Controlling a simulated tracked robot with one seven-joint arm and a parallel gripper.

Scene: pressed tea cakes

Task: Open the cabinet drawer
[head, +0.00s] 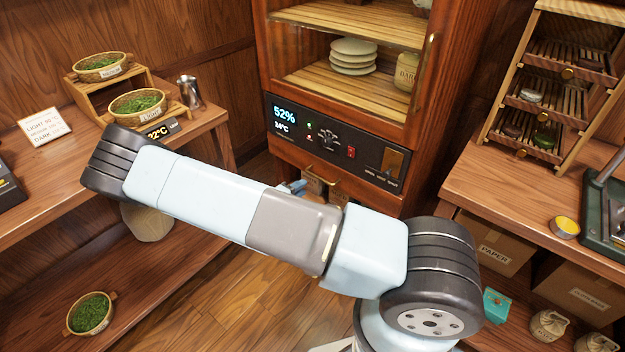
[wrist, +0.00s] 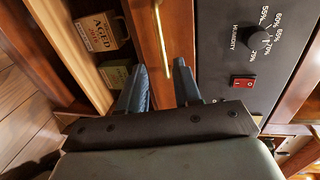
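The drawer front (head: 345,185) is a wooden panel under the cabinet's black control panel, and it looks closed. Its brass bar handle (wrist: 160,35) shows in the wrist view. My gripper (wrist: 161,84) is open, its two blue-grey fingers apart on either side of the handle's near end. I cannot tell whether either finger touches the bar. In the head view my arm hides most of the gripper; only a small bluish part shows in front of the drawer.
The control panel (head: 335,140) has a knob and a red switch (wrist: 243,83) close to the right finger. Below the drawer, boxes (wrist: 101,32) stand in an open compartment. A left bench (head: 60,185) and a right bench (head: 540,200) flank the cabinet.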

